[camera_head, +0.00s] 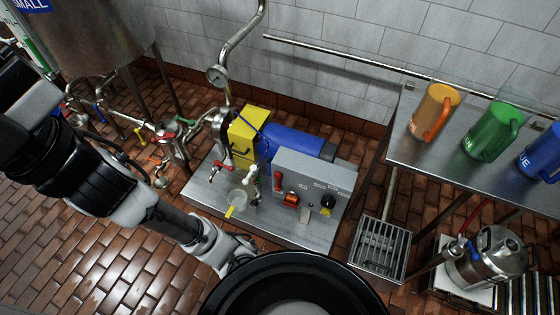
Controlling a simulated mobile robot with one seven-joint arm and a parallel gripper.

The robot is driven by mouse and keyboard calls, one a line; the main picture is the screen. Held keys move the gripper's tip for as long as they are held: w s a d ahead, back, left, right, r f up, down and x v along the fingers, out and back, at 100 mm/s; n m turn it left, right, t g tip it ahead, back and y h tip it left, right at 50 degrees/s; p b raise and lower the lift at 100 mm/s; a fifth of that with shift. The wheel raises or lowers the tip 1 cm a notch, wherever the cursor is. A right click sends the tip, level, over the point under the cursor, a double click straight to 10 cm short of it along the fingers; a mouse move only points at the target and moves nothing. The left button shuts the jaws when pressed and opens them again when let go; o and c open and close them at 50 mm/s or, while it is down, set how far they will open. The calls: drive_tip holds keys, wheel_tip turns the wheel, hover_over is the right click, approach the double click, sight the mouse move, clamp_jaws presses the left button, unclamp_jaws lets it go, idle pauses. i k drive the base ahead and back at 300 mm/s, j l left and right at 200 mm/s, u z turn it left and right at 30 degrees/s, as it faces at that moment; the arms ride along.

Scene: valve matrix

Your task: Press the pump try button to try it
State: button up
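The pump stands on a steel base (212,200) in the middle of the head view, with a blue motor (294,140) and a yellow block (247,135). A grey control box (312,174) sits in front of the motor. The labels are too small to read, so I cannot tell which is the try button. My gripper (238,258) is low, in front of the base and apart from the box. Its fingertips are not clear.
A steel table (420,165) with orange (434,110), green (492,131) and blue (541,155) jugs stands at right. A floor grate (379,247) and a steel keg (488,257) are below. A tank (95,35) with valves stands at left.

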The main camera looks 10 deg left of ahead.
sight(324, 211)
drive_tip(key=k+l+u, duration=0.1)
drive_tip(key=l, duration=0.25)
drive_tip(key=l+u, duration=0.35)
drive_tip(key=l, duration=0.4)
drive_tip(key=k+l, duration=0.1)
drive_tip(key=k, duration=0.4)
drive_tip(key=k+l, duration=0.1)
drive_tip(key=k, duration=0.45)
